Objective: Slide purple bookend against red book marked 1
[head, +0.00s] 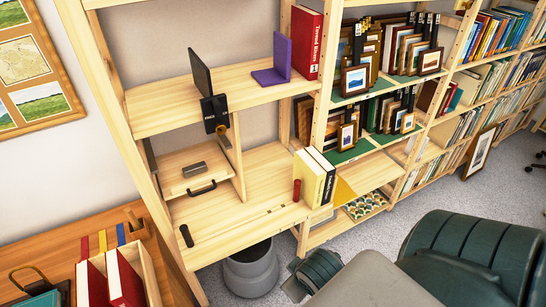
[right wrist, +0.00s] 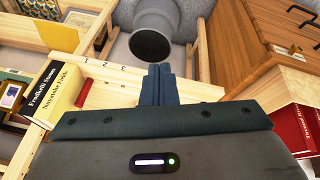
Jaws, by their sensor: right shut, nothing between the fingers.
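The purple bookend (head: 282,56) stands upright on the upper shelf in the head view, its flat foot pointing left. The red book (head: 306,42) stands just right of it, with a white title and a small 1 low on its spine. A narrow gap shows between the bookend's plate and the book. My right gripper (head: 290,287) is low in front of the shelves, far below the bookend and holding nothing. In the right wrist view its closed fingers (right wrist: 158,70) overlap the lower shelf's edge; bookend and red book are out of that view. My left gripper is not in view.
A dark upright plate (head: 201,73) stands left on the upper shelf, with a black piece (head: 215,114) at the shelf's front edge. Bare shelf lies between it and the bookend. Yellow books (head: 311,178) stand on the lower shelf. A grey bin (head: 250,272) is on the floor.

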